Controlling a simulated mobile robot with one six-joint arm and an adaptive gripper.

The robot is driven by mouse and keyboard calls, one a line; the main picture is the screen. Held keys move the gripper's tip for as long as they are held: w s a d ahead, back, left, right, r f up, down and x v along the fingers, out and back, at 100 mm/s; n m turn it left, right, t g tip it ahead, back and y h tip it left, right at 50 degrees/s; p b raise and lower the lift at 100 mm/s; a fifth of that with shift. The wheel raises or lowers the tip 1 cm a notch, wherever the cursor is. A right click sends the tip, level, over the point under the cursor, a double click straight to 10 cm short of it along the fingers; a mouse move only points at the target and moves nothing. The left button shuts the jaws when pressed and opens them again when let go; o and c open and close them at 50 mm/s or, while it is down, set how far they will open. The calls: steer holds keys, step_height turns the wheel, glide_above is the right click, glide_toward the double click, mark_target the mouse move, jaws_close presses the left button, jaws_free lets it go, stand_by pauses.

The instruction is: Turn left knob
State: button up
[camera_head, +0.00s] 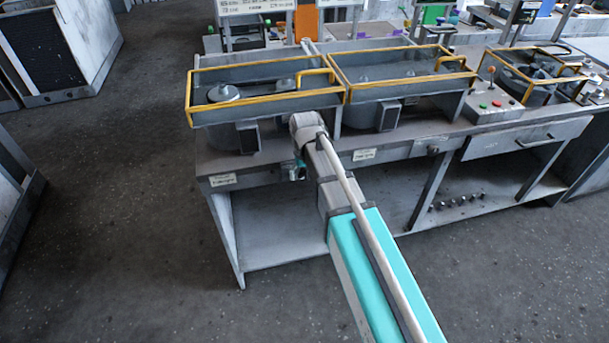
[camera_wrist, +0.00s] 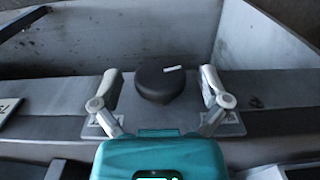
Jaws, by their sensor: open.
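The left knob (camera_wrist: 160,85) is dark and round with a short white mark, nearly level in the wrist view, towards its upper right edge. It sits on a grey plate on the bench front. My gripper (camera_wrist: 162,80) is open, with one pale finger on each side of the knob and a visible gap on both sides. In the head view my gripper (camera_head: 299,170) is at the bench front, partly hidden by my arm, and the left knob is hidden there.
The grey bench (camera_head: 225,165) carries two yellow-framed guards (camera_head: 265,118) above motor-like housings. Another knob (camera_head: 433,150) is on the bench front to the right. A control box (camera_head: 493,107) with coloured buttons stands further right.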

steer(key=c, duration=1.1)
steer(key=shift+t+h, duration=0.3)
steer(key=shift+h, duration=0.8)
steer(key=shift+c, duration=0.3)
steer(key=o, duration=1.2)
steer(key=shift+c, duration=0.2)
